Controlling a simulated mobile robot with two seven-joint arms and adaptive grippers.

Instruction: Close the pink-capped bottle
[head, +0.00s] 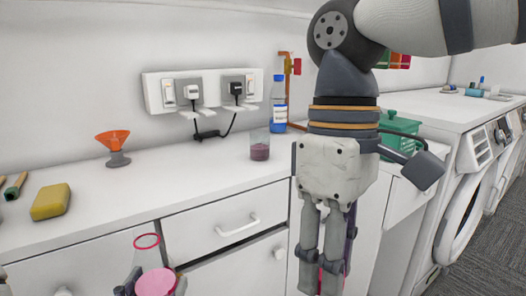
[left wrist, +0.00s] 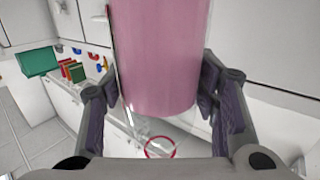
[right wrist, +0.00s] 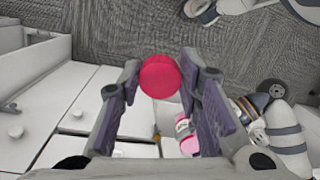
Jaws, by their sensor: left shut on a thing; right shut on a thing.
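The bottle (head: 155,284) is at the bottom left of the head view, in front of the counter. It has pink contents, a clear upper part and a pink ring around its mouth, with no cap on it. My left gripper (head: 150,288) is shut on its body, which fills the middle of the left wrist view (left wrist: 160,60). My right gripper (head: 321,290) points down in front of the drawers, to the right of the bottle and apart from it. It is shut on the round pink-red cap (right wrist: 160,77), seen between its fingers in the right wrist view.
The white counter (head: 200,165) holds a yellow sponge (head: 51,202), an orange funnel (head: 114,146), a beaker with purple liquid (head: 260,146), a blue bottle (head: 279,112) and a green basket (head: 400,126). Drawer handles (head: 238,226) stick out below. Front-loading machines (head: 470,190) stand right.

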